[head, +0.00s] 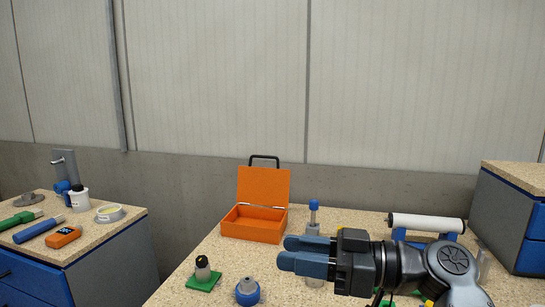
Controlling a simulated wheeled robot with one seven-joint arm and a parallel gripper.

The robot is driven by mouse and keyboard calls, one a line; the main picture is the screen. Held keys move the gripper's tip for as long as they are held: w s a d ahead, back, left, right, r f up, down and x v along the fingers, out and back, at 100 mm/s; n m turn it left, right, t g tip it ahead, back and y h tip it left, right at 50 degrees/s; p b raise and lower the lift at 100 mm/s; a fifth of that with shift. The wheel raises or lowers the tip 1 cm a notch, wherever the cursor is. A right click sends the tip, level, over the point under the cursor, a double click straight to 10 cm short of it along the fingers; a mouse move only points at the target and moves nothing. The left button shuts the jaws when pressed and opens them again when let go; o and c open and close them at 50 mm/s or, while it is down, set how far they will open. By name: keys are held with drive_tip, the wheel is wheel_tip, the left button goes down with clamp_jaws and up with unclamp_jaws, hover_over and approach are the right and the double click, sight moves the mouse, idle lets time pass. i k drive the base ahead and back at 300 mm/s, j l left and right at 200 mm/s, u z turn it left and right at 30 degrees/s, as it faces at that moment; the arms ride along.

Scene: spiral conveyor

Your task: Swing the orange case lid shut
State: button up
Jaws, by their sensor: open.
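The orange case (251,230) stands on the speckled bench top near its back edge. Its orange lid (263,186) is up, close to upright, and a dark handle shows at its top. The inside of the case looks empty from here. My gripper (284,252) is to the right and front of the case, pointing left, with its two blue fingers close to each other in this view. It is open and holds nothing that I can see. It appears apart from the lid and the case.
A blue-topped post (313,216) stands right of the case, partly behind my gripper. A black-capped bottle on a green base (203,271) and a blue round fitting (247,291) stand in front. A white roller (427,222) is at right. Bare bench lies left of the case.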

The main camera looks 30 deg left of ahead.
sight(259, 186)
drive_tip(key=i+j, duration=0.4)
drive_tip(key=i, duration=0.15)
drive_tip(key=i+j, duration=0.35)
drive_tip(key=i, duration=0.2)
drive_tip(key=i+j, duration=0.4)
drive_tip(key=i, duration=0.15)
